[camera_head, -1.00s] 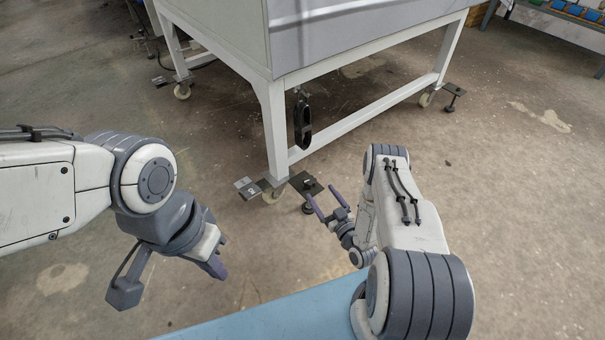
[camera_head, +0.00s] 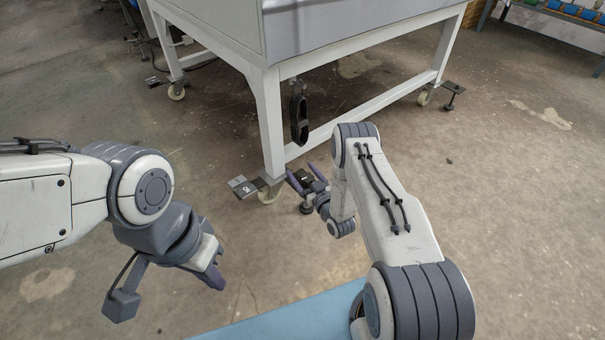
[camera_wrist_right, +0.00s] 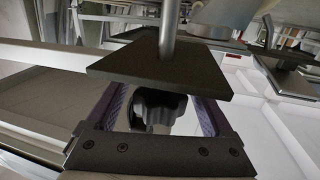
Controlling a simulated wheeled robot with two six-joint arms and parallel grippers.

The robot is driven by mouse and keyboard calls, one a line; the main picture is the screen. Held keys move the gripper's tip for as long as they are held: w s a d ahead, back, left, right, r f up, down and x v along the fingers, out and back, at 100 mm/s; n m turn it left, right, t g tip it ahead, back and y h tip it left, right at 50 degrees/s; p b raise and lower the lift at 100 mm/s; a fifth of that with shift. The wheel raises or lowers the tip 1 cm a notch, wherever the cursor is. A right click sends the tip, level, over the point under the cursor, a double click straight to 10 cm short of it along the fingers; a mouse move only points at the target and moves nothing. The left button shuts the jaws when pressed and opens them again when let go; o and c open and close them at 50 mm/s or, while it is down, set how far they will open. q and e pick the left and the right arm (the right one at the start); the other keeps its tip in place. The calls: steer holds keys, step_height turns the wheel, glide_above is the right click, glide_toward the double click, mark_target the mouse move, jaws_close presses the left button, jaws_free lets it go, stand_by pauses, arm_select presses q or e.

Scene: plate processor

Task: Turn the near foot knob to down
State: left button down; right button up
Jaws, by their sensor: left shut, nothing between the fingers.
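The near foot knob (camera_wrist_right: 160,105) is dark and lobed, and shows in the right wrist view under a dark flat plate (camera_wrist_right: 160,72) with a metal rod. My right gripper (camera_head: 304,177) is open, with one purple finger on each side of the knob in the right wrist view. I cannot tell whether either finger touches it. In the head view the gripper covers most of the near foot, and only its round dark base (camera_head: 306,209) shows clearly. My left gripper (camera_head: 214,276) is shut and empty, away at the lower left.
A black looped strap (camera_head: 299,120) hangs above the near foot. Another foot (camera_head: 452,92) stands at the far right corner. A blue surface (camera_head: 290,318) lies at the bottom.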

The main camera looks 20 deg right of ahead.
steer(key=c, duration=1.2)
steer(key=shift+r+m+h+p, duration=0.1)
steer(key=shift+m+h+p, duration=0.4)
steer(key=shift+h+p, duration=0.25)
steer(key=shift+d+m+h+p, duration=0.25)
steer(key=shift+m+h, duration=0.35)
steer(key=shift+h, duration=0.35)
steer(key=shift+d+m+h, duration=0.15)
steer(key=shift+m+h, duration=0.25)
steer(key=shift+h, duration=0.2)
steer(key=o, duration=1.4)
steer(key=shift+c, duration=0.2)
steer(key=shift+s, duration=0.1)
